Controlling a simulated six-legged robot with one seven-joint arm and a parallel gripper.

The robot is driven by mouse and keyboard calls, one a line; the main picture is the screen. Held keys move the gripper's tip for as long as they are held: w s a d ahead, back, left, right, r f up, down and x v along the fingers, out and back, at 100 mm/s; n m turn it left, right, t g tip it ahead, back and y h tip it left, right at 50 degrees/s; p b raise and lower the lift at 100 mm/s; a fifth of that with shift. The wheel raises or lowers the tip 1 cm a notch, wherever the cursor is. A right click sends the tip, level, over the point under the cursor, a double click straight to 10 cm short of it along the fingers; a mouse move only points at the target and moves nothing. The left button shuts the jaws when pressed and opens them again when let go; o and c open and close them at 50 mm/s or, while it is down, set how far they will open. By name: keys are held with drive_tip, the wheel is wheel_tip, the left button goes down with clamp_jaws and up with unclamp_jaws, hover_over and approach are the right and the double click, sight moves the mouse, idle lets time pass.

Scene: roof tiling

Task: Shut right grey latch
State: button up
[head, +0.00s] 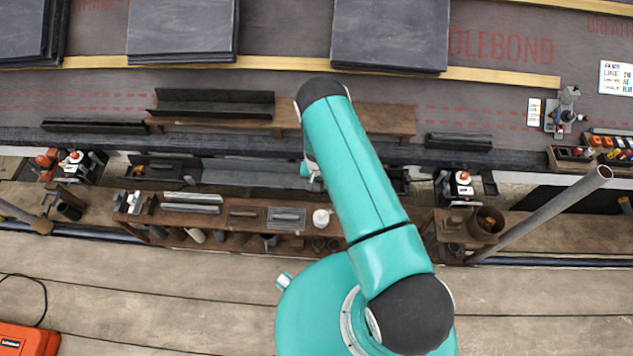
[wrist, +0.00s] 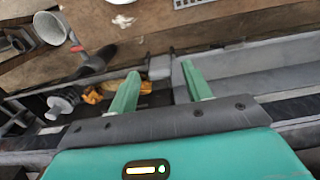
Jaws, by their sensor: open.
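My gripper (wrist: 160,72) is open in the wrist view, its two green fingers apart with nothing held between them. A small grey block (wrist: 160,67), possibly the grey latch, shows between and just beyond the fingertips, at the end of a long grey trough (wrist: 235,75). I cannot tell whether it is open or shut, and no contact shows. In the head view the grey trough (head: 250,178) runs left from under my arm. My arm hides its right end and most of the gripper there.
A wooden bench (head: 235,215) with several metal pieces and a white cup (head: 321,218) lies on the near side. Slate stacks (head: 390,35) lie on the roof beyond. A grey pole (head: 540,215) slants at the right.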

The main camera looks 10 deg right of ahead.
drive_tip(key=shift+c, duration=0.4)
drive_tip(key=c, duration=0.9)
drive_tip(key=shift+w, duration=0.2)
drive_tip(key=shift+w+d+f+g+y, duration=0.1)
drive_tip(key=shift+w+d+g+y, duration=0.25)
drive_tip(key=shift+g, duration=0.55)
drive_tip(key=shift+w+d+f+g+y, duration=0.1)
drive_tip(key=shift+w+f+g+y, duration=0.15)
drive_tip(key=shift+w+g, duration=0.45)
drive_tip(key=shift+w+d+f+g+y, duration=0.1)
drive_tip(key=shift+w+g+y, duration=0.2)
drive_tip(key=shift+g, duration=0.8)
drive_tip(key=shift+w, duration=0.1)
drive_tip(key=o, duration=1)
